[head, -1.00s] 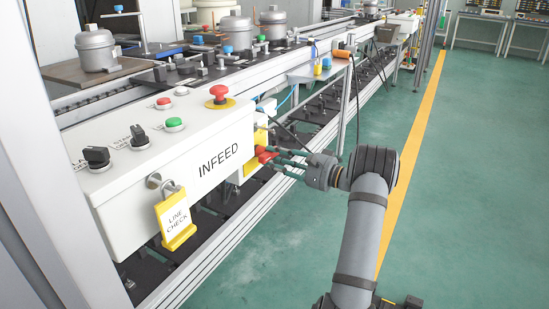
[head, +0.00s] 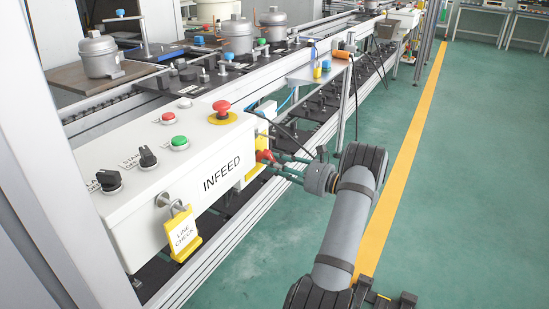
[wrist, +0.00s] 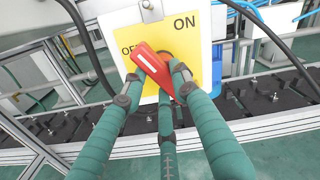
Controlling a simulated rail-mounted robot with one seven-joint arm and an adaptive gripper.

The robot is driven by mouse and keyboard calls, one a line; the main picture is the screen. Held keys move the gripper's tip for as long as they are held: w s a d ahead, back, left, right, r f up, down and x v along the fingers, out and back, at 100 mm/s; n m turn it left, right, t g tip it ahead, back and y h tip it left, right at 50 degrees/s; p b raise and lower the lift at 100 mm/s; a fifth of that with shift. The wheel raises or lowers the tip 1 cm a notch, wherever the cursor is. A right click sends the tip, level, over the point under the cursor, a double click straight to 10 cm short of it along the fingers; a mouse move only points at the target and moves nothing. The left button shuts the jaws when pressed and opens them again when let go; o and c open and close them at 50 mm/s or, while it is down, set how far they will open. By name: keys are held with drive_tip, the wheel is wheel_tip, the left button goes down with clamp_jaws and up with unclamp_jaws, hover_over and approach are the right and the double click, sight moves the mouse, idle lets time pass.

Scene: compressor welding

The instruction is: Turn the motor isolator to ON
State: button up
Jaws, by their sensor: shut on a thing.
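The motor isolator is a red handle (wrist: 150,68) on a yellow plate (wrist: 205,50) marked ON at the top and OFF at the left. In the wrist view the handle is tilted, its upper end pointing up and left beside the OFF label, which it partly covers. My gripper (wrist: 155,85) is shut on the handle, with green fingers on both sides and a third below. In the head view the handle (head: 266,156) shows small at the far end of the INFEED box, with my gripper (head: 280,162) reaching it from the right.
The white INFEED box (head: 190,195) carries a red emergency button (head: 222,108), black selector knobs and a padlock with a yellow LINE CHECK tag (head: 183,235). Dark cables hang near the isolator. The conveyor (head: 130,105) runs behind. The green floor at right is clear.

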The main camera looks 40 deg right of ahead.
drive_tip(key=m+p, duration=0.2)
drive_tip(key=m, duration=0.1)
drive_tip(key=m+p, duration=0.2)
drive_tip(key=shift+r+m, duration=0.2)
drive_tip(key=shift+m, duration=0.2)
idle(0.4)
drive_tip(key=o, duration=1.1)
drive_tip(key=shift+o, duration=0.3)
drive_tip(key=shift+s, duration=0.15)
drive_tip(key=v, duration=1.1)
drive_tip(key=shift+s+d, duration=0.15)
drive_tip(key=shift+s, duration=0.25)
